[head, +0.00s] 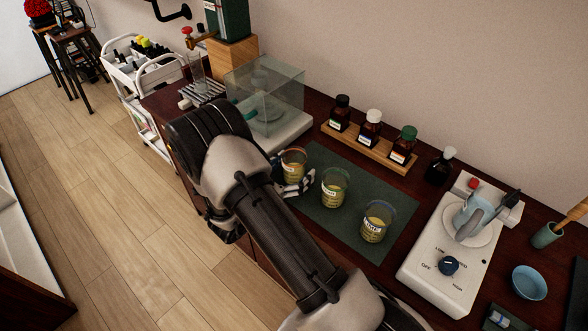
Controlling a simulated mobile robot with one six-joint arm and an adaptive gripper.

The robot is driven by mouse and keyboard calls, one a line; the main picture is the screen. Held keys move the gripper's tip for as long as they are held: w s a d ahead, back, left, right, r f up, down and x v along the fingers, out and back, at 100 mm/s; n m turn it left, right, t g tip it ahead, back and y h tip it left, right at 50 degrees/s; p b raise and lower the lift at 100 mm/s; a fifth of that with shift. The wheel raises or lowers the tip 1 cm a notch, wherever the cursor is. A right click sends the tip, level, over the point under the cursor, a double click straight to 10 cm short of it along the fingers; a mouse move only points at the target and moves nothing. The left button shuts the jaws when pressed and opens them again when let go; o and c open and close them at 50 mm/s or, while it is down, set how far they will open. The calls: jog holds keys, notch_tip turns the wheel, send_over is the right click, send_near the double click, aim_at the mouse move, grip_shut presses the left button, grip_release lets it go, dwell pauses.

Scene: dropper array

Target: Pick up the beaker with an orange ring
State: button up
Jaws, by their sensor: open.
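Three glass beakers with yellowish contents stand in a slanting row on a dark green mat (325,214). The far-left one, the beaker with an orange ring (293,164), shows an orange-brown tint at its rim. The middle beaker (334,188) has a greenish rim, and the near-right beaker (375,222) has a bluish rim. My gripper (297,184) is open, low beside the front of the orange-ringed beaker. My arm hides part of the gripper, so I cannot tell whether its fingers are around the beaker or touching it.
A glass-cased balance (265,98) stands behind and left of the mat. A wooden rack (368,148) with several bottles and a dark bottle (440,165) are behind it. A white hotplate (449,262) with a blue-grey vessel (472,212) is to the right.

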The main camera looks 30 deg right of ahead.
jog(key=shift+c, duration=0.3)
jog(key=c, duration=1.4)
jog(key=shift+r, duration=0.1)
jog(key=shift+c, duration=0.2)
